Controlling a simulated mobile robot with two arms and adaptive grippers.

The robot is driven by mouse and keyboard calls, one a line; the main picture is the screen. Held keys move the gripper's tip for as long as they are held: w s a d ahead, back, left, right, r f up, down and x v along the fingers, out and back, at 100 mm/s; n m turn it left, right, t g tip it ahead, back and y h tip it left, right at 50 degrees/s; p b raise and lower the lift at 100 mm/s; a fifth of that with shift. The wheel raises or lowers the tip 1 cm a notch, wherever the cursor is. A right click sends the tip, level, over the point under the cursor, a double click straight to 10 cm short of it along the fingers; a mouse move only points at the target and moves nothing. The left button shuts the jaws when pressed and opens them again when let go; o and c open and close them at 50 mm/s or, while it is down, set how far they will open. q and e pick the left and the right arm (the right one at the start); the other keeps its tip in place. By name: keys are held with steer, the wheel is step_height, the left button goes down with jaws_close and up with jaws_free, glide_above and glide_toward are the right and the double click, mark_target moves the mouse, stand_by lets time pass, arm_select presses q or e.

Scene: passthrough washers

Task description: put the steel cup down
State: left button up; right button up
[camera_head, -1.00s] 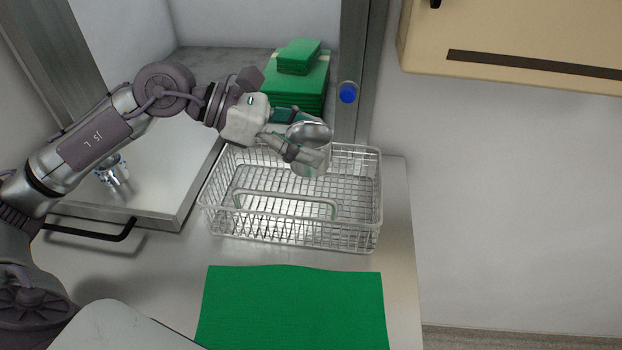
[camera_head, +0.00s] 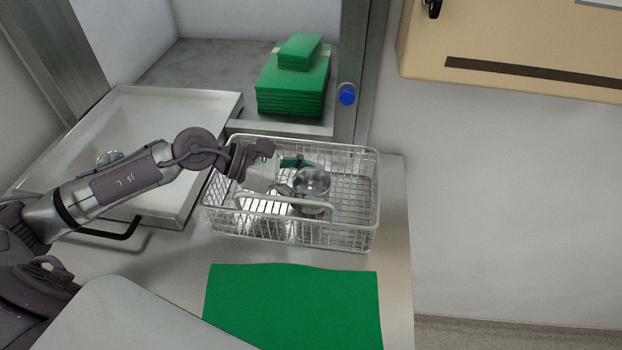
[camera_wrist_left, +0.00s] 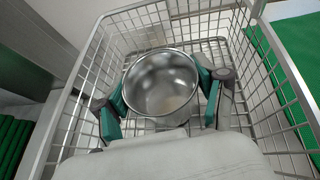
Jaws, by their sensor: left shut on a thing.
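The steel cup (camera_head: 312,184) is a shiny, round, open-topped vessel. It is inside the wire basket (camera_head: 372,215), near its middle, with its mouth facing up. My left gripper (camera_head: 295,178) reaches into the basket from the left and is shut on the cup. In the left wrist view the cup (camera_wrist_left: 161,84) sits between the two green-padded fingers (camera_wrist_left: 160,105), with basket mesh around it. I cannot tell whether the cup's base touches the basket floor. My right gripper is not in view.
A green mat (camera_head: 290,305) lies in front of the basket. A white door or tray (camera_head: 150,115) with a small metal item (camera_head: 110,158) is at the left. Stacked green cloths (camera_head: 293,85) stand behind. The basket's handle (camera_head: 285,203) crosses near the cup.

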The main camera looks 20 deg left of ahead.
arm_select(q)
steer(key=shift+f+b, duration=0.2)
steer(key=shift+b, duration=0.1)
steer(key=o, duration=1.2)
steer(key=shift+r, duration=0.15)
